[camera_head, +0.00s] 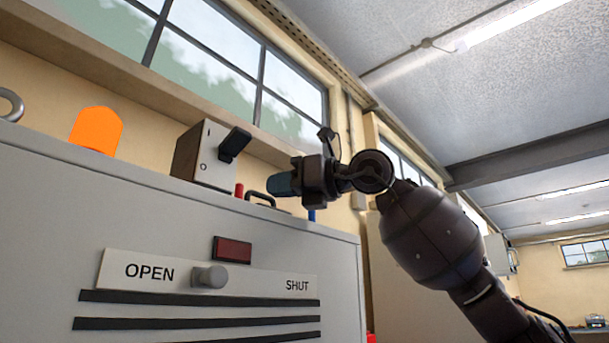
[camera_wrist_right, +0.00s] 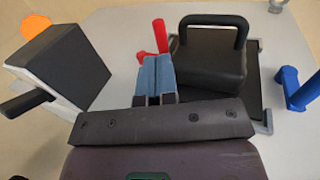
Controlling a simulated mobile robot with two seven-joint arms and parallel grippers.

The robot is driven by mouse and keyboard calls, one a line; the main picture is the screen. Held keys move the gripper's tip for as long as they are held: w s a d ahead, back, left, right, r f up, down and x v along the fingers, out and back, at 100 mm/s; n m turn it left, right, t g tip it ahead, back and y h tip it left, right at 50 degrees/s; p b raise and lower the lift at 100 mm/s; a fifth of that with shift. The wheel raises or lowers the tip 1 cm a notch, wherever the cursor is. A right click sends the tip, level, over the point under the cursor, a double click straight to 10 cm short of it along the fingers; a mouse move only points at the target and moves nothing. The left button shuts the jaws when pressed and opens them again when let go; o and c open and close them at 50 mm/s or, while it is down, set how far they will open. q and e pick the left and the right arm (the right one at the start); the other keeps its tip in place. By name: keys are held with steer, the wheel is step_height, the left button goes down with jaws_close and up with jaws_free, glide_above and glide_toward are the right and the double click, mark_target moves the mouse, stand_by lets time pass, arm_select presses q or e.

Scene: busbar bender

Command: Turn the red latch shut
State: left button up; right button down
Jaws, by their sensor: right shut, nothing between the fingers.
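The red latch (camera_wrist_right: 160,36) stands on top of the grey cabinet in the right wrist view, with a short red part at its lower left. In the head view only a small red piece (camera_head: 239,190) shows, beside the switch box. My right gripper (camera_head: 284,184) is above the cabinet top, its blue-grey fingers shut and empty. In the wrist view its fingertips (camera_wrist_right: 155,62) are just in front of the latch and hide its lower part; I cannot tell whether they touch. My left gripper is not in view.
A black block with a handle (camera_wrist_right: 212,62) sits right of the red latch. A blue latch (camera_wrist_right: 297,90) stands farther right. A switch box with a black lever (camera_head: 205,157) and an orange beacon (camera_head: 97,130) are on the left. The cabinet front (camera_head: 40,220) has an OPEN/SHUT plate.

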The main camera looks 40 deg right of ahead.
steer(key=p+x, duration=0.1)
steer(key=x, duration=0.3)
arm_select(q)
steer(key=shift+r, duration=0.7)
arm_select(e)
steer(key=shift+w+a, duration=0.25)
steer(key=shift+w, duration=0.35)
